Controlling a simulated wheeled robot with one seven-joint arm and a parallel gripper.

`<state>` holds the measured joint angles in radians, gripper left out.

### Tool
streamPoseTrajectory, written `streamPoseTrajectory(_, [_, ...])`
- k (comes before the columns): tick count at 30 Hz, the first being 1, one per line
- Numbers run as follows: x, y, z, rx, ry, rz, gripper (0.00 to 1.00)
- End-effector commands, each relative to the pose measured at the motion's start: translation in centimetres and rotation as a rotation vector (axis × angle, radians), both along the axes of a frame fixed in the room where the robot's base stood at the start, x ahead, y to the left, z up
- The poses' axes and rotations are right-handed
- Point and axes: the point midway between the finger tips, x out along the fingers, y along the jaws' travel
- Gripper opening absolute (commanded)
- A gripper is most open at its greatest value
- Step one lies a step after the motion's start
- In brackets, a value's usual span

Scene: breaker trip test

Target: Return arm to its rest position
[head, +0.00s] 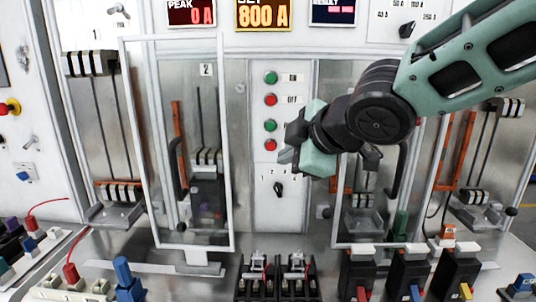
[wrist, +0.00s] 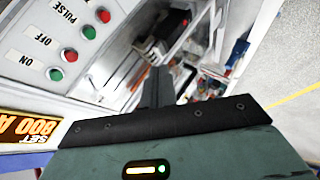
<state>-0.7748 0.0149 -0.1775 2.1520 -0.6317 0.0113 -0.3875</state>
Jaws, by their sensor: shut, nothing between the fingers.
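My gripper (head: 292,145) is in front of the central control panel (head: 291,215), left of my dark wrist joint, with the arm reaching in from the upper right. Its fingers are shut and empty. In the wrist view the closed dark fingers (wrist: 157,86) point away past the panel's button column. In the head view the gripper overlaps the panel's right part beside the lower buttons. I cannot tell whether it touches the panel.
Green and red buttons (head: 270,100) and a black selector (head: 279,189) are on the panel. Clear-doored bays stand either side, the left door frame (head: 141,140) jutting forward. Displays (head: 263,15) read 0 A peak and 800 A set. Breakers (head: 407,273) and plugs crowd the front bench.

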Motion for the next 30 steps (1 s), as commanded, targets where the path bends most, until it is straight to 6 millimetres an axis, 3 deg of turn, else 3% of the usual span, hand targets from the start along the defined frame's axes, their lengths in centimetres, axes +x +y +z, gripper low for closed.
streamPoseTrajectory(8, [-5.4,-2.9,-7.6,0.026,0.299,-0.219,0.00])
streamPoseTrajectory(11, [-8.9,-4.5,-11.4,0.026,0.456,-0.341,0.00])
streamPoseTrajectory(15, [-15.8,-7.2,-16.8,0.000,0.712,-0.551,0.00])
streamPoseTrajectory(18, [-20.2,-8.8,-19.3,-0.028,0.856,-0.680,0.00])
streamPoseTrajectory(21, [-23.4,-9.8,-20.7,-0.054,0.952,-0.771,0.00])
streamPoseTrajectory(24, [-25.1,-10.4,-21.3,-0.069,1.003,-0.822,0.00])
streamPoseTrajectory(30, [-25.5,-10.5,-21.4,-0.073,1.014,-0.833,0.00])
